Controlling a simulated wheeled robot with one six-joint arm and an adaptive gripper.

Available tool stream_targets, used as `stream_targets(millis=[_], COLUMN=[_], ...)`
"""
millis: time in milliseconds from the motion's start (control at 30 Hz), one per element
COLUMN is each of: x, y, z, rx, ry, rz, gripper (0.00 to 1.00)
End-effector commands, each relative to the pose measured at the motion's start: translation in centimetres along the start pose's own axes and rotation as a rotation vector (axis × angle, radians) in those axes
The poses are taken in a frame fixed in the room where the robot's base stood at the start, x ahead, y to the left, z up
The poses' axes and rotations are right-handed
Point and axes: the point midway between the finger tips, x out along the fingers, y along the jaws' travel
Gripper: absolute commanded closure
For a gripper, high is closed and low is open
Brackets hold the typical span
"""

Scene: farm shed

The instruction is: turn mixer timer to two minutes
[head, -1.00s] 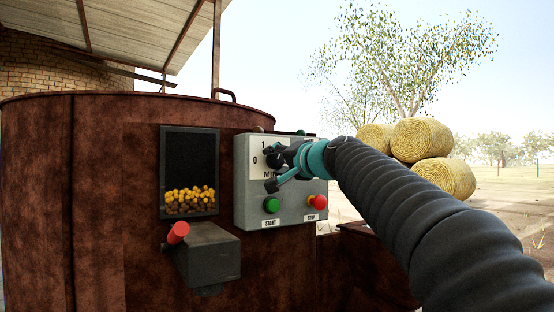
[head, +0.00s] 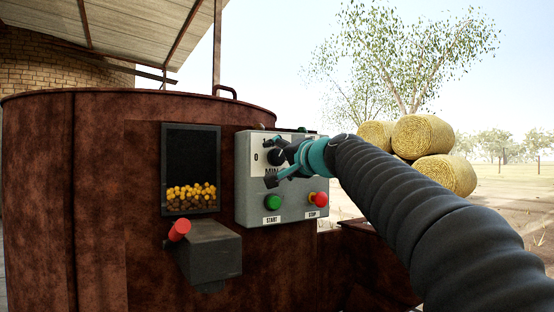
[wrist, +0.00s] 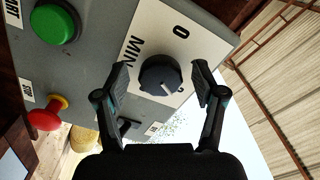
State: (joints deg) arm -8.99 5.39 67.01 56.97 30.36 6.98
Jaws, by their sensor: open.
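The timer knob (wrist: 160,75) is a round black knob with a pale pointer mark, on a white dial plate (wrist: 180,35) marked "0" and "MIN". In the wrist view my gripper (wrist: 160,78) is open, with one finger on each side of the knob and a visible gap on both sides. In the head view my gripper (head: 270,163) is in front of the grey control box (head: 246,205) and hides part of the dial. The rest of the scale is mostly covered there.
Below the dial are a green start button (head: 273,202) and a red stop button (head: 318,199). To the left are a dark window (head: 190,150) with yellow feed and a red-handled grey box (head: 208,252). Hay bales (head: 422,137) stand far off at right.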

Motion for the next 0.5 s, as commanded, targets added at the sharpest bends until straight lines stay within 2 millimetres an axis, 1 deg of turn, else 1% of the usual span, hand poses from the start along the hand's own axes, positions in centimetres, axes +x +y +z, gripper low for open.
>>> stream_targets(millis=[167,267,367,500], x=[-0.4,-1.4,-3.0,-5.8], y=[-0.1,-0.1,-0.1,-0.1], z=[-0.1,-0.1,-0.1,-0.1], rx=[-0.001,0.000,-0.001,0.000], ry=[0.002,0.003,0.003,0.004], rz=[0.000,-0.001,-0.001,-0.001], gripper=[0.31,0.31,0.31,0.31])
